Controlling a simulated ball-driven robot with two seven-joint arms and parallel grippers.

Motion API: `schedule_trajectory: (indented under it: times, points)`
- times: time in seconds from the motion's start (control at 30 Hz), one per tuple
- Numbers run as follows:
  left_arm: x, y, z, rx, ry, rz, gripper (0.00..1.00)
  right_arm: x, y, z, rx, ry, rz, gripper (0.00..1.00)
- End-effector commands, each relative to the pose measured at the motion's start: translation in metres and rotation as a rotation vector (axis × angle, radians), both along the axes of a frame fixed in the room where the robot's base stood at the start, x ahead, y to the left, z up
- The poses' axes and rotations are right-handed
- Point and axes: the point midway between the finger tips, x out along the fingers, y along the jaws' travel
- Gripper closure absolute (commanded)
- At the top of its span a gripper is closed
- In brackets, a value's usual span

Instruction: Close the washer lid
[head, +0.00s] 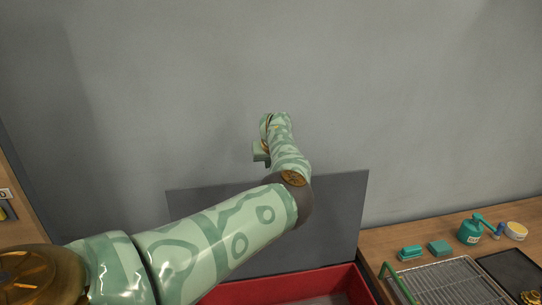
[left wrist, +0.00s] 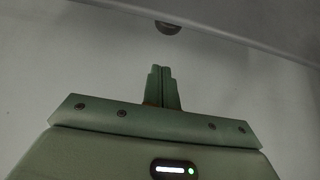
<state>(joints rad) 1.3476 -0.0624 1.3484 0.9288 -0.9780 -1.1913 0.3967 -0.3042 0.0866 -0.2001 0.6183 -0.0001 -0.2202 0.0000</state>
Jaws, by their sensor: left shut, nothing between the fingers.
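The washer is a red tub (head: 290,289) at the bottom of the head view. Its dark grey lid (head: 338,225) stands raised at the back, and my left arm covers much of it. My left gripper (left wrist: 161,68) is shut and empty in the left wrist view. In the head view the wrist reaches above the lid's top edge, near the wall, and the fingertips cannot be made out. In the left wrist view a grey edge with a dark round piece (left wrist: 168,27) lies beyond the fingertips, apart from them. My right gripper is not in view.
A wooden bench (head: 400,237) on the right holds a wire rack (head: 450,280), green sponges (head: 411,253), a green spray bottle (head: 470,230), a round tin (head: 516,231) and a dark tray (head: 515,272). A grey wall (head: 400,100) stands behind the washer.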

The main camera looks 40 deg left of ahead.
Motion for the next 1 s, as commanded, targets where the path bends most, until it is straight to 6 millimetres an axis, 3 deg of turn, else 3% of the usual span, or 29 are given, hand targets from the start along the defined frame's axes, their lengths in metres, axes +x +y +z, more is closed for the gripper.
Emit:
schedule_trajectory:
  times: [0.27,0.6,1.0]
  points:
    - [0.013,0.018,-0.034,0.000,0.001,-0.002,1.00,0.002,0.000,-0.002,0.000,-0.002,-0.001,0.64]
    - [-0.005,-0.008,-0.028,-0.001,-0.001,0.000,1.00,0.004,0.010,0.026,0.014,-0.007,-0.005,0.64]
    - [-0.012,-0.014,-0.030,-0.001,-0.001,0.000,1.00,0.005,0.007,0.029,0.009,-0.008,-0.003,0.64]
